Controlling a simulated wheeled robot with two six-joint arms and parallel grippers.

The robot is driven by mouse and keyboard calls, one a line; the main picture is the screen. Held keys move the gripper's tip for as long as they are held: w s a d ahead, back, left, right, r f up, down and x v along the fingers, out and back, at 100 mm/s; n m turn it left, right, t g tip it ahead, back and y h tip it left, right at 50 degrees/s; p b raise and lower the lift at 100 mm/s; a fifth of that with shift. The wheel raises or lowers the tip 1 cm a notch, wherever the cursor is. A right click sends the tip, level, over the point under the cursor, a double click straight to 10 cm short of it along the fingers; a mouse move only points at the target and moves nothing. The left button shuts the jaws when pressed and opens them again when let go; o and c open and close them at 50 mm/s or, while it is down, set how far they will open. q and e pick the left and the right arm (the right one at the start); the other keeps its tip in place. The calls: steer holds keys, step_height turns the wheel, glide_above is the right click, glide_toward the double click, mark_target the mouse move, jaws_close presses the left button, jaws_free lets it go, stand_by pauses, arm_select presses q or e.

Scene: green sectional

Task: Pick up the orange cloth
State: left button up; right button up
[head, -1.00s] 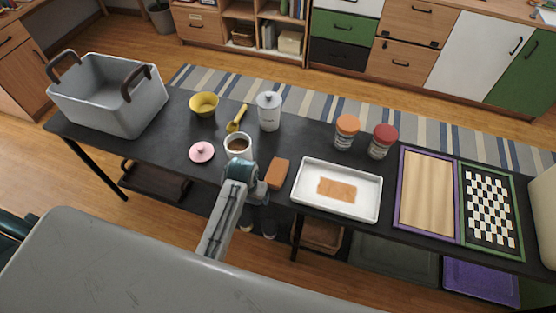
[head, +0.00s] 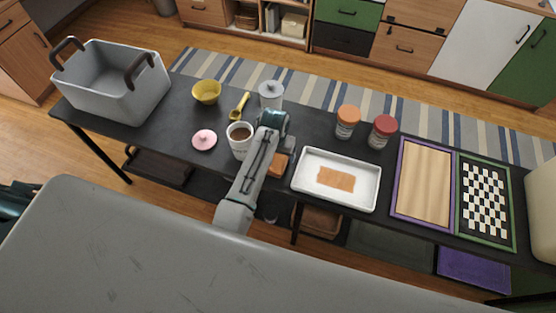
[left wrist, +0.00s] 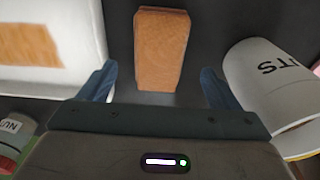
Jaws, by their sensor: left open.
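The orange cloth (head: 280,166) is a small orange-brown rectangular block shape lying flat on the dark table, left of the white tray. Part of it is hidden by my left arm in the head view. In the left wrist view the cloth (left wrist: 161,48) lies between and beyond the two fingertips. My left gripper (left wrist: 159,72) is open and empty, with a finger on each side of the cloth's line. In the head view my left gripper (head: 273,122) is over the table at the far side of the cloth, its fingers hidden. My right gripper is out of view.
A white tray (head: 312,191) with a flat orange patch (head: 336,178) is right of the cloth. A white mug (head: 238,147) with brown contents is left, near a pink lid (head: 204,140). A white canister (head: 270,90) and jars (head: 347,121) stand behind.

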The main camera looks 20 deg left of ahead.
mark_target(278, 160)
arm_select(q)
steer(key=shift+w+f+p, duration=0.15)
steer(key=shift+f+p, duration=0.55)
steer(key=shift+f, duration=1.6)
steer(key=shift+c, duration=0.3)
steer(key=c, duration=1)
